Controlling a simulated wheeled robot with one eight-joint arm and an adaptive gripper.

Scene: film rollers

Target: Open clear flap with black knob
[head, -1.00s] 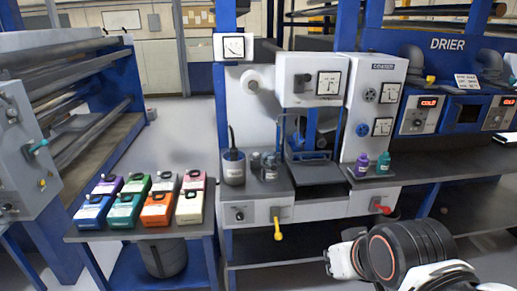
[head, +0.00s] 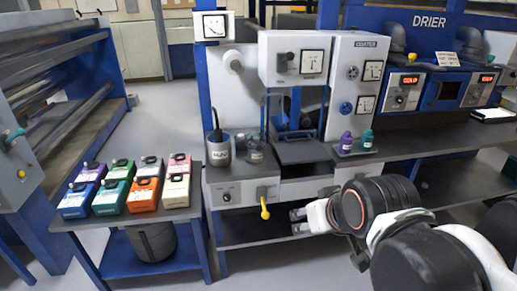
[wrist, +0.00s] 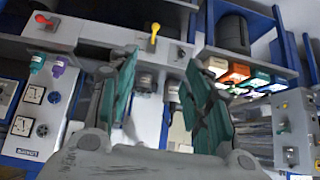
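A clear, glassy panel (head: 296,108), apparently the flap, shows in the head view in the recess of the coating machine, under the grey box. It looks lowered, and its edges are hard to make out. I cannot make out a black knob on it. My gripper (head: 297,220) is low in front of the machine, right of the yellow lever and well below the panel. In the wrist view my gripper (wrist: 160,75) has its two fingers wide apart with nothing between them. The wrist picture is upside down, and I cannot pick out the flap there.
A yellow lever (head: 264,203) hangs from the machine's front. A dark jar (head: 219,152) stands left of the recess, purple (head: 346,141) and teal (head: 367,139) bottles right. Several coloured canisters (head: 145,191) stand on the left table. A drier (head: 440,88) is at right.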

